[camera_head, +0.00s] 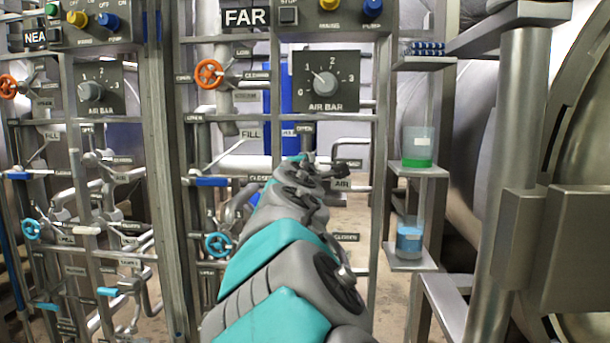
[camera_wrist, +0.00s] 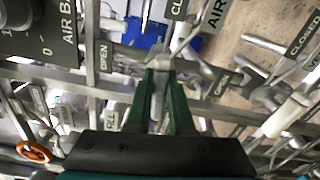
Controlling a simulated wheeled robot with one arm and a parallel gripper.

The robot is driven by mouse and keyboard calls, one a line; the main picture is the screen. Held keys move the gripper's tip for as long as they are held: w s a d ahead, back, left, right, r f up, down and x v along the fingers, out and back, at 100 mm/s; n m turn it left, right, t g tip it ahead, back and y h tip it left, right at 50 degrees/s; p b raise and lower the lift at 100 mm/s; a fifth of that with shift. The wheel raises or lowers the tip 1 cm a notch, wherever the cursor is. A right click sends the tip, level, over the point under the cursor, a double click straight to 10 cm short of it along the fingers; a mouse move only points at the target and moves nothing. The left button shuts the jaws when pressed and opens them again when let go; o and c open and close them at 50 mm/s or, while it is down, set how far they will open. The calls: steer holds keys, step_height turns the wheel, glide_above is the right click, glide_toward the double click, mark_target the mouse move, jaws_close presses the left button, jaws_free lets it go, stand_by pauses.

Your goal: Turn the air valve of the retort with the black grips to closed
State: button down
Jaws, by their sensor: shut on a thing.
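In the head view the air valve (camera_head: 345,166) of the FAR panel shows beside its AIR label (camera_head: 341,184), partly hidden by my arm. My gripper (camera_head: 308,158) is at its left, just under an OPEN label (camera_head: 304,129); a CLOSED label (camera_head: 345,237) is lower down. In the wrist view my gripper (camera_wrist: 160,72) has its green fingers shut on a light grey lever (camera_wrist: 159,95), which appears to be the air valve's. The AIR label (camera_wrist: 216,14) is up and to the right there. I cannot make out the grip colour under the fingers.
An orange wheel (camera_head: 209,74), a cyan wheel (camera_head: 218,245) and a blue lever (camera_head: 211,181) are to the left. Shelves with a green-liquid beaker (camera_head: 418,147) and a blue-liquid beaker (camera_head: 409,238) stand close on the right.

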steer(key=shift+f+m+b, duration=0.15)
steer(key=shift+m+b, duration=0.35)
steer(key=shift+m, duration=0.4)
steer(key=c, duration=0.8)
jaws_free()
